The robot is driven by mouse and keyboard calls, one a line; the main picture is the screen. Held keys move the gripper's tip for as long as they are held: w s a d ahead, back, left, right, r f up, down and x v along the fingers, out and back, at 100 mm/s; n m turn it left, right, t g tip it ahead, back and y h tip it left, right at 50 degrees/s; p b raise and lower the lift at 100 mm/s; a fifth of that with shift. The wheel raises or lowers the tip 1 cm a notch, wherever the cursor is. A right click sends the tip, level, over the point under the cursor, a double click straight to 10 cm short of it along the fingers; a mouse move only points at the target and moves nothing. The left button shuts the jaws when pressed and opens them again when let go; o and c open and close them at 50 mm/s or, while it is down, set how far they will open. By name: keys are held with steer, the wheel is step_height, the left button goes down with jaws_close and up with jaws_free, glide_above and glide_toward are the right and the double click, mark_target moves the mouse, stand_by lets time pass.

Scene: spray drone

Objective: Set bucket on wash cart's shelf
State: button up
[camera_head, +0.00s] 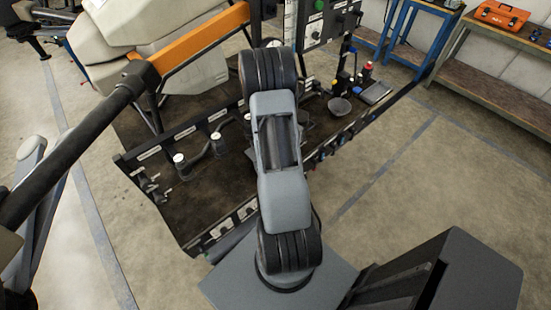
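My arm rises in the middle of the view and hides part of the scene behind it. My gripper is not visible. A small grey bowl-like container (340,107) sits at the right part of a dark low platform (225,185); I cannot tell if it is the bucket. I cannot say for sure which thing is the wash cart or its shelf.
The platform holds several small fittings and bottles, with a red-capped bottle (367,72) near the bowl. The drone's pale body (130,25), orange bar (195,44) and black boom (75,150) fill the left. Floor at right is clear.

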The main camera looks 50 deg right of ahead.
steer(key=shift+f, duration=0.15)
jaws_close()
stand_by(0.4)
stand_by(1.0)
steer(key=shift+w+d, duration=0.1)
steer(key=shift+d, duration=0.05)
